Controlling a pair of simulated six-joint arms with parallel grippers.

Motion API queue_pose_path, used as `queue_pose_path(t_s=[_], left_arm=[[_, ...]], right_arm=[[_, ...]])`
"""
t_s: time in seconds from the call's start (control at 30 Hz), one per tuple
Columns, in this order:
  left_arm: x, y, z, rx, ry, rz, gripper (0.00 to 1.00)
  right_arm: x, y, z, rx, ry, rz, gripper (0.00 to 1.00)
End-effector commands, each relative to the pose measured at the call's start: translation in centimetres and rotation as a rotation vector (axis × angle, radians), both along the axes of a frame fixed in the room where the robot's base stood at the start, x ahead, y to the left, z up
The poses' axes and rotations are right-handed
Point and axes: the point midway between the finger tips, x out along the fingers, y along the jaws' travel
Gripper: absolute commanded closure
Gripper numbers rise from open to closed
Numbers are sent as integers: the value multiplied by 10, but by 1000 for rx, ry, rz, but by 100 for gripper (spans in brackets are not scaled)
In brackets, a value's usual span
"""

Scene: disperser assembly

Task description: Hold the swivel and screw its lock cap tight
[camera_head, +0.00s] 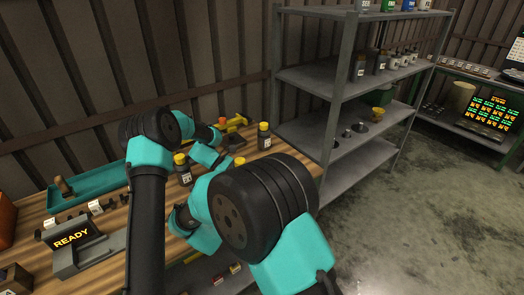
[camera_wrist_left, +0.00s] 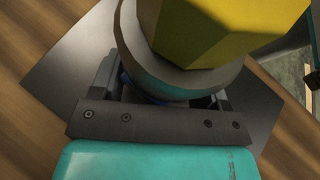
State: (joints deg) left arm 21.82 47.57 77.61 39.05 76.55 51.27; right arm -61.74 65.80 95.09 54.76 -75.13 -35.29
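In the left wrist view a yellow faceted cap (camera_wrist_left: 215,25) sits above a pale round collar (camera_wrist_left: 185,82), with a little blue below; I take this as the swivel and its lock cap. My left gripper (camera_wrist_left: 165,90) has one finger on each side beneath the collar. The collar hides whether the fingers touch the body. In the head view my left arm reaches over the bench to its back, near a dark block (camera_head: 232,138) with yellow and orange parts (camera_head: 234,123) by it. My right arm fills the front centre; its fingertips are hidden behind its own links.
Yellow-capped bottles (camera_head: 264,137) and (camera_head: 184,172) stand on the wooden bench close to my arms. A teal tray (camera_head: 95,184) and a device reading READY (camera_head: 72,240) are at the left. A grey metal shelf (camera_head: 340,110) rises beyond the bench's right end.

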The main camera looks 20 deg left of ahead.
Motion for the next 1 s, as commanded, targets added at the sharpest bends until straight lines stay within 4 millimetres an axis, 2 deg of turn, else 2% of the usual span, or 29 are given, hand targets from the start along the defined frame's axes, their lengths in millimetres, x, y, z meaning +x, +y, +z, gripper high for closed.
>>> queue_pose_path(t_s=[0.03, 0.23, 0.47, 0.63, 1.0], left_arm=[[0, 0, 0, 0, 0, 0, 26], [0, 0, 0, 0, 0, 0, 7], [0, 0, 0, 0, 0, 0, 7], [0, 8, 4, 1, -1, 2, 7], [1, 53, 29, 1, -2, 2, 7]], right_arm=[[0, 0, 0, 0, 0, 0, 32], [0, 0, 0, 0, 0, 0, 32], [0, 0, 0, 0, 0, 0, 32], [0, 0, 0, 0, 0, 0, 32], [0, 0, 0, 0, 0, 0, 32]])
